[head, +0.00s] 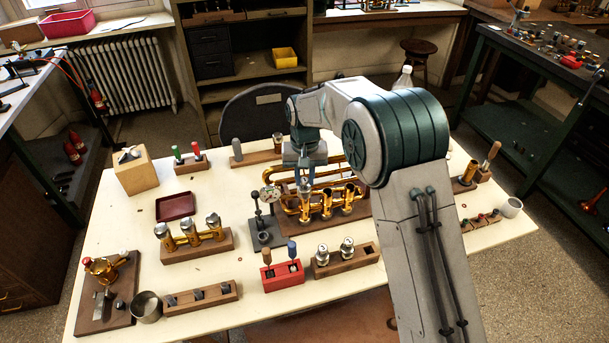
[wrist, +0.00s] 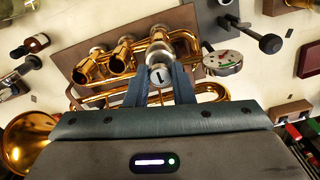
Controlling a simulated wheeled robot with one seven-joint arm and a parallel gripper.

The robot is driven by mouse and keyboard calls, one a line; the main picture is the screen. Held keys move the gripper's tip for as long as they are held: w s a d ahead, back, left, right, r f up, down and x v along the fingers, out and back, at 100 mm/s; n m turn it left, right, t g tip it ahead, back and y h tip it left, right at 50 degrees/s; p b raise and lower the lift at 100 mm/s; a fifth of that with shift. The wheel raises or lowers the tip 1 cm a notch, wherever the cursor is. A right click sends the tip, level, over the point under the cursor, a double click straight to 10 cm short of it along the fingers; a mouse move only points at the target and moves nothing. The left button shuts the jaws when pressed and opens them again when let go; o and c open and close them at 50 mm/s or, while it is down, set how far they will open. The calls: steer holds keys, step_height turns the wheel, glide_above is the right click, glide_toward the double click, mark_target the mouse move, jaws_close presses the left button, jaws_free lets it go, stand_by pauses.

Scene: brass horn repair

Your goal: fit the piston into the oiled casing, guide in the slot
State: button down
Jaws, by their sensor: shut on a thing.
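My gripper (head: 304,178) is shut on a silver piston, whose round pale top (wrist: 159,75) shows between the two fingers in the wrist view. The brass horn (head: 318,209) rests on a wooden stand, with a row of upright brass casings. My gripper is over the leftmost casing in the head view. In the wrist view two open casings (wrist: 118,59) stand left of the held piston, and another casing (wrist: 158,46) is right behind it. The piston's lower end and the guide and slot are hidden, so I cannot tell whether it has entered the casing.
A wooden rack (head: 346,262) with two pistons and an empty place stands in front. A red block (head: 282,276) holds two handled tools. A dark stand with a round dial (head: 268,194) is close left of the horn. Bare tabletop lies at the front right.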

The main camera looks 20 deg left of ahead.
steer(key=shift+f+b, duration=0.4)
steer(key=shift+f, duration=0.3)
steer(key=c, duration=1.2)
jaws_free()
steer(key=shift+r, duration=0.1)
steer(key=shift+o, duration=0.2)
step_height(320, 180, up, 14)
steer(key=b, duration=0.1)
